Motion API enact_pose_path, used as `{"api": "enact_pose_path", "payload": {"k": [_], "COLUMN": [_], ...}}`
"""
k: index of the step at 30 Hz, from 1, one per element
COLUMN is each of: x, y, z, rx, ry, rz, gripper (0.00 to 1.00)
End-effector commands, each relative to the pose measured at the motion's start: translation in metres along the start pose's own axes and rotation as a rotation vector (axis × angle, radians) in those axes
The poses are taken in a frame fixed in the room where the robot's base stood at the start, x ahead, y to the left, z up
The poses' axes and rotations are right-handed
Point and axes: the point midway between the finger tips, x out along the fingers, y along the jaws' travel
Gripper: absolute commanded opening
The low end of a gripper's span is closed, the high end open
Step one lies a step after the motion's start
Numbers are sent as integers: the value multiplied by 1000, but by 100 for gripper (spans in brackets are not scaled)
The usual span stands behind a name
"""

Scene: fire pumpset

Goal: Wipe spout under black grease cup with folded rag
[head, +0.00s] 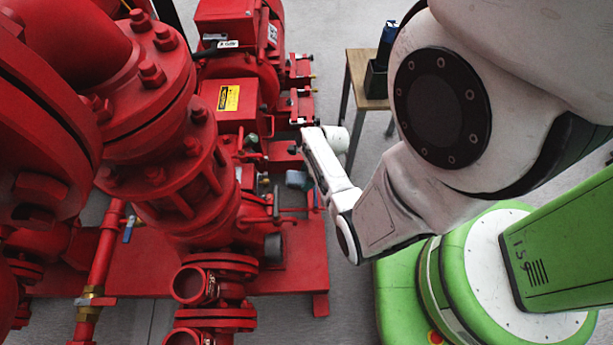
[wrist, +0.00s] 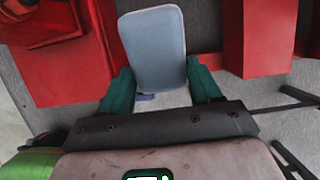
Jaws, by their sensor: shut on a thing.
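In the wrist view, my gripper (wrist: 160,70) has teal fingers shut on a folded grey-blue rag (wrist: 152,45). The rag stands out flat beyond the fingertips, between red metal parts. In the head view, a small grey-blue patch that looks like the rag (head: 297,179) shows beside the red pump, just left of my white forearm; my fingers are hard to make out there. I cannot clearly pick out the black grease cup or the spout under it among the small dark fittings on the pump. I cannot tell whether the rag touches anything.
The red pumpset (head: 190,170) with flanges, bolts and pipes fills the left. Its red base (head: 150,270) juts out below. A blue-handled valve (head: 129,230) is at lower left. A small wooden table (head: 360,75) with a dark bottle (head: 387,45) stands behind. Grey floor lies between.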

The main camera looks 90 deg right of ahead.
Motion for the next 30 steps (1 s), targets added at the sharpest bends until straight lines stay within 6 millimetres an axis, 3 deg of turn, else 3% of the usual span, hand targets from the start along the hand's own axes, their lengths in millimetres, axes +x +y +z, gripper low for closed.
{"api": "enact_pose_path", "payload": {"k": [7,30], "x": [0,23], "y": [0,0], "z": [5,65], "rx": [-2,-2], "ry": [-2,-2], "rz": [2,1], "gripper": [45,45]}}
